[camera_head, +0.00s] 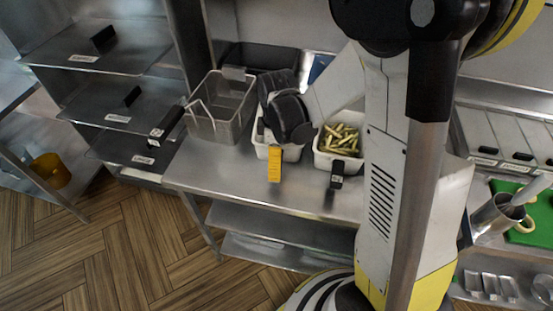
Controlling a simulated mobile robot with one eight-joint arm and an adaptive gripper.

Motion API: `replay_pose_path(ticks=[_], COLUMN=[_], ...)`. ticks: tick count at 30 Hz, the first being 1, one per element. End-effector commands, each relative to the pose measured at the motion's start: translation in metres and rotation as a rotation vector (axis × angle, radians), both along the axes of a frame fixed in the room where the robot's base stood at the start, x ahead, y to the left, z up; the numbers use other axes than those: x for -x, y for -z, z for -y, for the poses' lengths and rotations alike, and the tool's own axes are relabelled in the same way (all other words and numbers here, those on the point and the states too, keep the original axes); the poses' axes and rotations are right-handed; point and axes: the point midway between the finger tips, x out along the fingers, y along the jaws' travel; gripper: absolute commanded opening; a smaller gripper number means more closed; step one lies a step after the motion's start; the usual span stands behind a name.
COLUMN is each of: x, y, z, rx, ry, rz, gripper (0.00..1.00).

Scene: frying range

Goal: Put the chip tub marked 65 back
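Two pale tubs stand on the steel table. The right tub (321,158) holds yellow chips (342,138) and has a black handle (337,175) with a small pale label at its front. The left tub (261,138) has a yellow handle (275,163) and is largely covered by my dark wrist joint, so its contents are hidden. I cannot read a 65 on either tub. My arm fills the right middle of the view and bends left over the tubs. My gripper's fingers do not show, so I cannot tell whether they touch anything.
A metal basket (218,128) stands left of the tubs, near a black bin (250,56). Labelled shelves (95,58) at left hold black-handled items. A yellow container (48,171) sits low at far left. A metal cup (492,218) and green board (522,232) are at right.

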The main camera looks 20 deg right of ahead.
Motion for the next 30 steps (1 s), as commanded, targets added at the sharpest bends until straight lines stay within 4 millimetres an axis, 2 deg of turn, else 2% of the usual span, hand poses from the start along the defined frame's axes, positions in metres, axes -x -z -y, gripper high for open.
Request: replay_pose_path(ticks=[3, 4, 14, 17, 24, 30], x=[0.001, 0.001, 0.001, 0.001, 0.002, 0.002], y=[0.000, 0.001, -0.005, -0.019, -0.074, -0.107], z=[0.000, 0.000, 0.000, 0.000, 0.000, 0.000], rx=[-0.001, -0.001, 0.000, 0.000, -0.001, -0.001], ry=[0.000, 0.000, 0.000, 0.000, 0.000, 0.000], rz=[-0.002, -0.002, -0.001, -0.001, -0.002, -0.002], gripper=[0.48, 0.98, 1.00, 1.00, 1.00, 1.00])
